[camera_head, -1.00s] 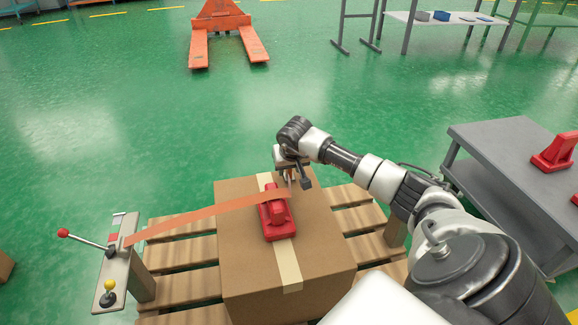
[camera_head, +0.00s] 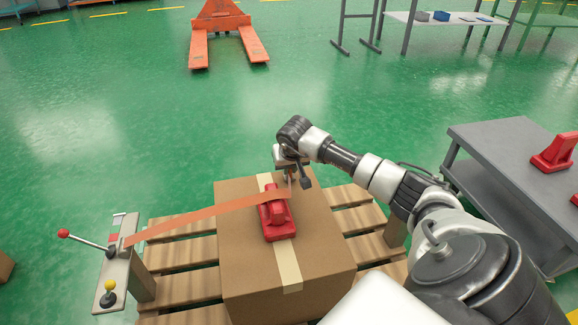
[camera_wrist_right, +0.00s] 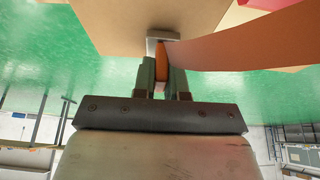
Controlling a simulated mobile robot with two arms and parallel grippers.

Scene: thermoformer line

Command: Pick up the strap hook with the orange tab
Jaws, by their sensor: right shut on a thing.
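The orange strap (camera_head: 205,214) runs from the lever post on the left across the top of the cardboard box to my right gripper (camera_head: 289,181). In the right wrist view the right gripper (camera_wrist_right: 162,78) is shut on the strap hook's orange tab (camera_wrist_right: 161,55). The hook's grey metal end (camera_wrist_right: 161,36) shows just beyond the fingertips, by the box edge, with the strap (camera_wrist_right: 240,45) leading off to the right. In the head view the hook is too small to make out clearly. My left gripper is not in view.
A red corner piece (camera_head: 273,218) sits on the taped cardboard box (camera_head: 245,270), which stands on a wooden pallet (camera_head: 180,255). The lever post (camera_head: 122,265) has red and yellow knobs. A grey table (camera_head: 510,150) at right holds more red pieces (camera_head: 555,152).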

